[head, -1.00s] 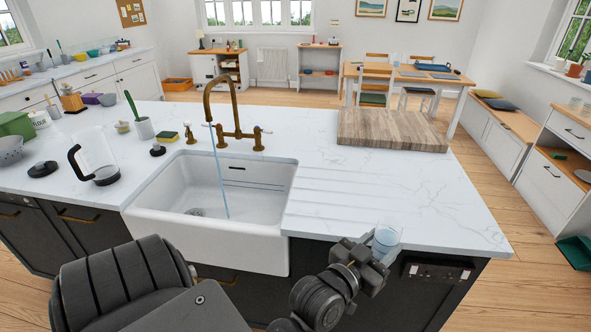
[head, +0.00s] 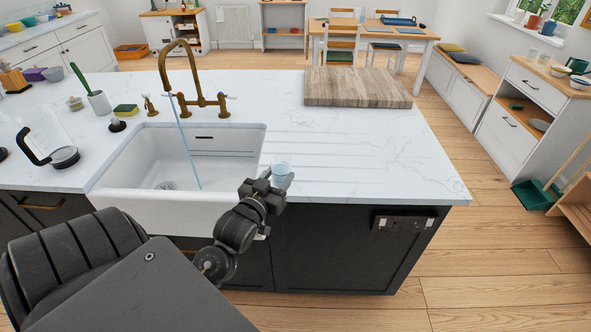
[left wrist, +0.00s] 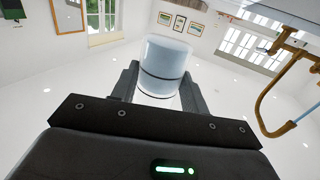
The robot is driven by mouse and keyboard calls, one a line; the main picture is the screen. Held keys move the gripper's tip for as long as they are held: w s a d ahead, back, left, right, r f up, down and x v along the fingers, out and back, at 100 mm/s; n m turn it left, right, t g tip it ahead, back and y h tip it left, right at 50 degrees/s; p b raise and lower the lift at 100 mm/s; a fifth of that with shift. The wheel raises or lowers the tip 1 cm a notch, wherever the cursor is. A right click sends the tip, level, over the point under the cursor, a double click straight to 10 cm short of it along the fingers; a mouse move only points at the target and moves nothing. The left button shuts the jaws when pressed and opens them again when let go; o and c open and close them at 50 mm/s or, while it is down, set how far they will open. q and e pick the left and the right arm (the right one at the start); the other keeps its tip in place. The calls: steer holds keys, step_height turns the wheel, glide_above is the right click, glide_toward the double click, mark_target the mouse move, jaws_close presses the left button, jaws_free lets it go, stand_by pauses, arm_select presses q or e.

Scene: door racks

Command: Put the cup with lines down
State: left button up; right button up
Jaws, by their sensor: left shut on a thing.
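A clear, bluish cup (head: 281,170) is in my left gripper (head: 275,185), at the worktop's front edge just right of the sink. In the left wrist view the cup (left wrist: 165,60) stands between the two dark fingers (left wrist: 160,90), which are shut on it. A dark line runs around its middle and another near its lower part. I cannot tell whether the cup touches the white marbled worktop (head: 360,150). My right gripper is not in view.
The white sink (head: 150,212) lies left of the cup, with water running from the brass tap (head: 196,100). A wooden board (head: 358,88) lies at the back of the worktop. The worktop between board and front edge is clear.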

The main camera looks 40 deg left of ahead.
arm_select(q)
steer(key=shift+y, duration=0.3)
steer(key=w+a+f, duration=0.1)
steer(key=w, duration=0.2)
steer(key=w+a+f+p, duration=0.1)
steer(key=w+a+f, duration=0.1)
steer(key=w, duration=0.1)
steer(key=w+a+f+p, duration=0.1)
steer(key=w+f, duration=0.1)
steer(key=w, duration=0.1)
steer(key=shift+w+a, duration=0.35)
steer(key=shift+a, duration=0.05)
steer(key=shift+w+a+f+p, duration=0.2)
steer(key=shift+w+f, duration=0.3)
steer(key=shift+w, duration=0.3)
steer(key=shift+w+a+f+p, duration=0.15)
steer(key=shift+w+f, duration=0.35)
steer(key=shift+w, duration=0.25)
steer(key=shift+w+a+f, duration=0.1)
steer(key=shift+w+f, duration=0.25)
steer(key=shift+f, duration=0.05)
steer(key=shift+s, duration=0.1)
steer(key=shift+f, duration=0.1)
steer(key=o, duration=1)
